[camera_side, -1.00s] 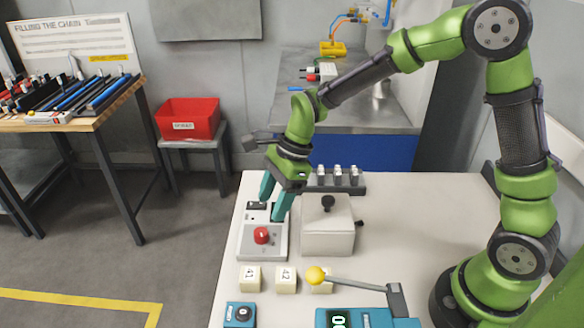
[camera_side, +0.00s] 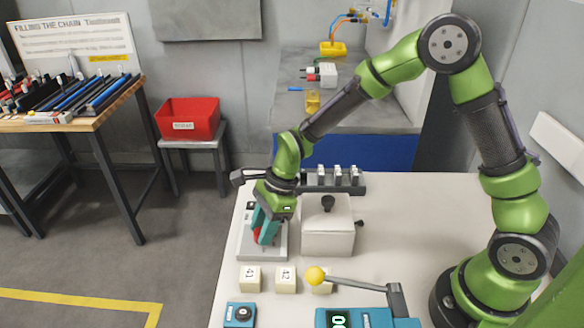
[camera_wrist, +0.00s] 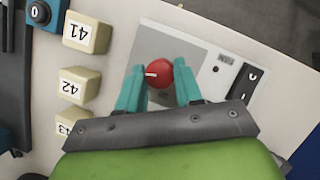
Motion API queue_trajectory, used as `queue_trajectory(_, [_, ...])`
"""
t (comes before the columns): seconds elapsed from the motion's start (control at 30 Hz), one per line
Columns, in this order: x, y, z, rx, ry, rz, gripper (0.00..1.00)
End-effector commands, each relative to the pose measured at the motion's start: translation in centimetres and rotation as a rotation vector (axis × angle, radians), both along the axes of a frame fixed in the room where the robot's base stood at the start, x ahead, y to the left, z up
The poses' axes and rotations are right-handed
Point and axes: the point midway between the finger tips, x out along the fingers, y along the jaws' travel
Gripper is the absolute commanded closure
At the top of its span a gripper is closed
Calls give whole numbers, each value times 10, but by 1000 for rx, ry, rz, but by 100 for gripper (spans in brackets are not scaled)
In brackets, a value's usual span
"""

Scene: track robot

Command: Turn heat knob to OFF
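The heat knob (camera_wrist: 158,74) is round and red with a white pointer line. It sits on a grey plate of a white control panel (camera_side: 245,245). In the wrist view the pointer line faces left. My gripper (camera_wrist: 160,82) has its teal fingers on either side of the knob, with a small gap seeming to show at the fingers; whether they touch it is unclear. In the side view my gripper (camera_side: 262,232) is down at the knob (camera_side: 257,236), which is mostly hidden behind the fingers. A black rocker switch (camera_wrist: 246,80) is on the same panel.
A white box (camera_side: 327,235) with a black top knob stands right of the panel. Numbered blocks (camera_side: 250,279) lie in front. A yellow-balled lever (camera_side: 316,275) and a blue dial unit (camera_side: 240,315) are nearer.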

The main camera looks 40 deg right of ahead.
Motion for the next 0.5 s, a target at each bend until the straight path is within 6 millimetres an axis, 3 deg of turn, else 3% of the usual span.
queue_trajectory(0.03, [0, 0, 0, 0, 0, 0, 76])
queue_trajectory(0.17, [0, 0, 0, 0, 0, 0, 95])
queue_trajectory(0.5, [0, 0, 0, 0, 1, 53, 95])
